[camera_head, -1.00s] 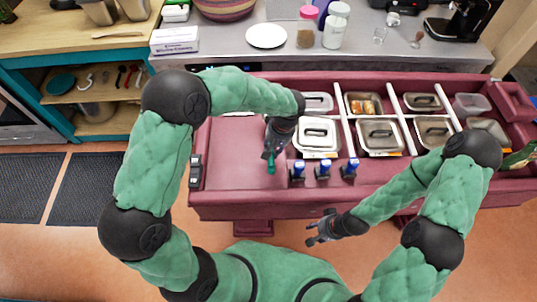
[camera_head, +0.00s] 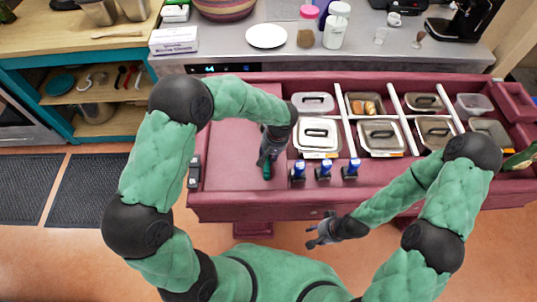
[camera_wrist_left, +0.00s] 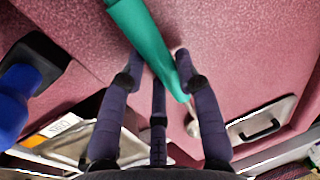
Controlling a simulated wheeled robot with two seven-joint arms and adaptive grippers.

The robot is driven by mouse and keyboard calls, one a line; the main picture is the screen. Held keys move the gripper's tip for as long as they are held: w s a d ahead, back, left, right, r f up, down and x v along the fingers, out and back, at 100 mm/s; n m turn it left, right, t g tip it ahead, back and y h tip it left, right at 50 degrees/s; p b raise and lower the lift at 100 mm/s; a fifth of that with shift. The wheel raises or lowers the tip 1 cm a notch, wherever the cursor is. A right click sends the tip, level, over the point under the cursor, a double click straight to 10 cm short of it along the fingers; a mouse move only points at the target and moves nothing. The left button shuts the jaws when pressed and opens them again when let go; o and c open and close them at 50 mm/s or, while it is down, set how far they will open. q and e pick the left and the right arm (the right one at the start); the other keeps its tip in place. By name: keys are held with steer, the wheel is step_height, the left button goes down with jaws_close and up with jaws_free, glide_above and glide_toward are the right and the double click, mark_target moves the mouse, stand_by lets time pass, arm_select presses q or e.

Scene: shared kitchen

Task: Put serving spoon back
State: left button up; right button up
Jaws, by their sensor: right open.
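The serving spoon has a green handle (camera_wrist_left: 150,40) that runs between the fingers of my left gripper (camera_wrist_left: 158,62) in the left wrist view. Its thin metal part (camera_wrist_left: 192,127) shows past the handle, and the rest is hidden behind the fingers. My left gripper (camera_head: 266,160) is shut on the handle above the flat left part of the maroon cart (camera_head: 232,160), left of the lidded pans. The handle end (camera_head: 267,171) shows at the fingertips in the head view. My right gripper (camera_head: 320,236) is open and empty over the floor before the cart.
Lidded metal pans (camera_head: 317,136) sit in the cart's divided wells, and one open pan (camera_head: 364,104) holds food. Three dark holders with blue tops (camera_head: 323,170) stand along the front edge, right of my left gripper. The cart's left surface is clear.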

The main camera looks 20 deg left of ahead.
arm_select(q)
steer(key=shift+o, duration=0.9)
steer(key=shift+r, duration=0.1)
steer(key=shift+r+p, duration=0.2)
steer(key=shift+p, duration=0.1)
step_height(320, 180, up, 12)
steer(key=d+p, duration=0.2)
steer(key=shift+w+f, duration=0.15)
steer(key=shift+f, duration=0.05)
steer(key=shift+d, duration=0.1)
